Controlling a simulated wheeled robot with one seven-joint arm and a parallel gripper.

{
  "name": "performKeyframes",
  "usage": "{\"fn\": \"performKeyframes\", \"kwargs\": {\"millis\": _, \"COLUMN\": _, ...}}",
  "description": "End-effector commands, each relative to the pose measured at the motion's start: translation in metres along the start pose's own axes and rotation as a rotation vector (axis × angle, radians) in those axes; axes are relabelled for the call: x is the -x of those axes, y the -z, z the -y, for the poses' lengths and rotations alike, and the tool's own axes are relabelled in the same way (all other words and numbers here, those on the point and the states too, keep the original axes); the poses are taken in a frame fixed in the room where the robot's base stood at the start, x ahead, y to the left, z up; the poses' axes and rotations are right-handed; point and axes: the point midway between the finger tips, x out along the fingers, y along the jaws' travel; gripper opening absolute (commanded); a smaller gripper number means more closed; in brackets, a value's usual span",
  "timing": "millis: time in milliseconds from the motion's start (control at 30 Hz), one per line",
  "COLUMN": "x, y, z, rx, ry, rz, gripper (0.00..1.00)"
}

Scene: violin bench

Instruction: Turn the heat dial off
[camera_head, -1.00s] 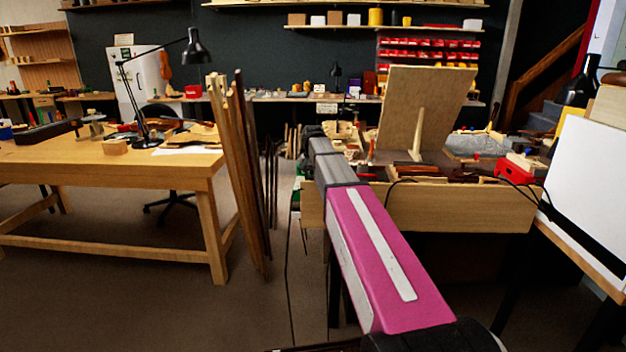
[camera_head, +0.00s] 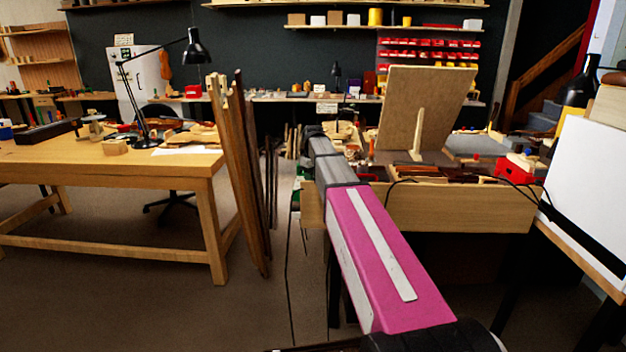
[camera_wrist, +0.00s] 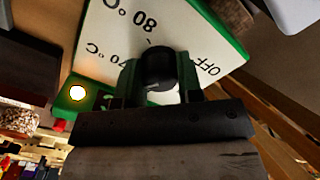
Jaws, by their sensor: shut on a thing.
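The heat dial is a black round knob (camera_wrist: 158,68) on a white plate (camera_wrist: 100,45) with a green border. It shows in the wrist view, upper middle. The plate carries the marks 70 °C, 80 °C and OFF, with OFF on the right. My gripper (camera_wrist: 160,82) is shut on the knob, one finger on each side. The knob's pointer is not clear to me. A pale bright lamp (camera_wrist: 77,92) glows on the green edge at the left. In the head view my arm hides the dial and the gripper tips.
A wooden bench (camera_head: 460,207) with a tilted board (camera_head: 425,105) and tools stands right of my arm. Upright wood strips (camera_head: 238,170) stand at its left, beside a wooden table (camera_head: 110,165). A white panel (camera_head: 590,180) stands at the far right.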

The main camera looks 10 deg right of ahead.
Motion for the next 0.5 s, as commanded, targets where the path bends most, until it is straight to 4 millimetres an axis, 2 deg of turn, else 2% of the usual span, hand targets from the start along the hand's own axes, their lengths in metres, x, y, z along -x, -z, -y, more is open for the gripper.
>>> {"fn": "performKeyframes", "kwargs": {"millis": 500, "x": 0.0008, "y": 0.0008, "z": -0.0004, "rx": 0.489, "ry": -0.001, "rz": -0.002, "gripper": 0.10}}
